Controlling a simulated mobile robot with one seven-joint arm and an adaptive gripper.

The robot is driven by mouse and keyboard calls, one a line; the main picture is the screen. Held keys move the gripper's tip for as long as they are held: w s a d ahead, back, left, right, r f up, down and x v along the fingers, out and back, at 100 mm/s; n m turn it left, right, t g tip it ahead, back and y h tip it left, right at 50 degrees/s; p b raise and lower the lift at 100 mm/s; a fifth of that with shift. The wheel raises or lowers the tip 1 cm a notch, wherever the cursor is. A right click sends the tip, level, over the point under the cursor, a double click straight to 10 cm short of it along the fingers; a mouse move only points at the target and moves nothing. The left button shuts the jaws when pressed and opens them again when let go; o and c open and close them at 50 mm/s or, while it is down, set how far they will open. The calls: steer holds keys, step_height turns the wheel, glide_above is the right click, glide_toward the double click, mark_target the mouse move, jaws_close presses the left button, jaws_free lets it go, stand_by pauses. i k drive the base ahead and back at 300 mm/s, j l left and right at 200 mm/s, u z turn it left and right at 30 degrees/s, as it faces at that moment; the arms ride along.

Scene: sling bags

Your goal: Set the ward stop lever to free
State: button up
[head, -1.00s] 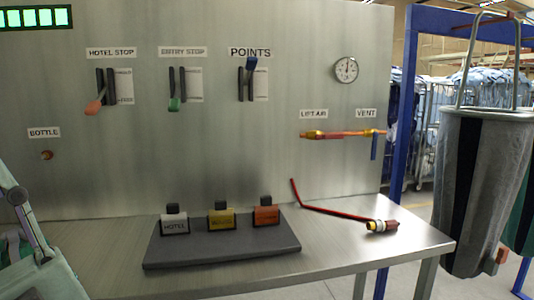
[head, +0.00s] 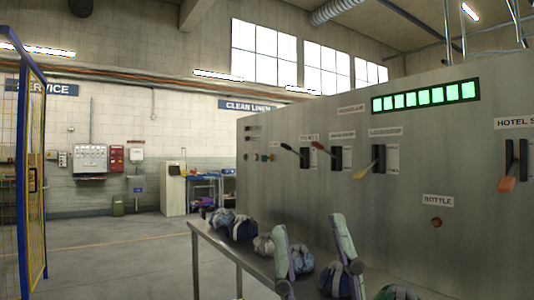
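No label in the head view reads clearly as ward stop. Three levers stick out of the grey panel (head: 430,140) under small, blurred labels: a dark-handled lever (head: 289,148), a red-handled lever (head: 318,146) and a yellow-handled lever (head: 360,174). Which is the ward stop cannot be told. The orange-handled hotel stop lever (head: 507,184) hangs down at the right edge, its label partly cut off. My gripper (head: 310,222) shows at the bottom as two pale green upright fingers, spread apart with nothing held between them. It is in front of the table, below the levers in the picture.
A metal table (head: 218,243) runs along the panel with several cloth bundles (head: 243,228) on it. A green indicator strip (head: 425,95) and a bottle knob (head: 436,222) are on the panel. A blue and yellow frame (head: 22,170) stands left. Open floor (head: 130,265) lies between.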

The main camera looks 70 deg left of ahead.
mark_target(319, 146)
steer(key=u, duration=1.55)
steer(key=i+u, duration=0.15)
steer(key=i+z, duration=0.2)
steer(key=i, duration=0.3)
